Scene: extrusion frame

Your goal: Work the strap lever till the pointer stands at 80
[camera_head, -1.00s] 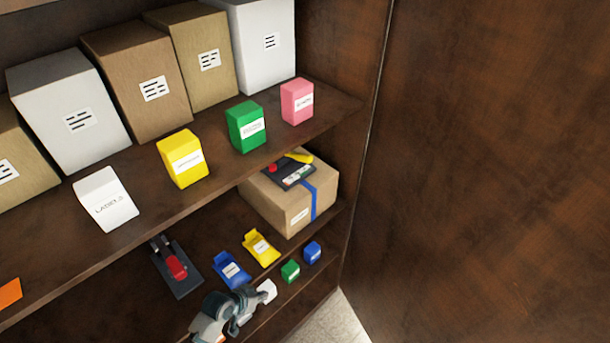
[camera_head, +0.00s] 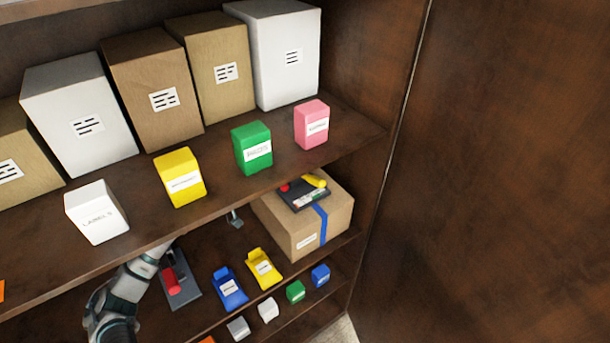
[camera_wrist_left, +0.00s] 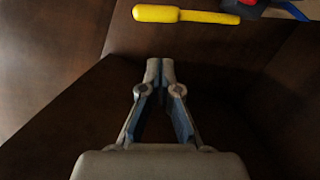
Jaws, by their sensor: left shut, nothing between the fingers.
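The strap device is a dark plate (camera_head: 304,201) with a pale scale, on top of a cardboard box (camera_head: 300,238) with a blue strap (camera_head: 319,224). Its yellow lever handle (camera_head: 315,181) and a red part show; the pointer reading is too small to tell. In the left wrist view the yellow handle (camera_wrist_left: 185,15) lies across the top, ahead of my left gripper (camera_wrist_left: 160,64) and apart from it. That gripper is shut and empty. In the head view its fingertips (camera_head: 235,218) show left of the box, the part behind hidden by the shelf edge. My right gripper is not in view.
The upper shelf (camera_head: 230,185) overhangs my left arm and carries cartons and small packets. A red-handled device (camera_head: 172,281) lies beside my arm. A wooden panel (camera_head: 500,180) closes the right.

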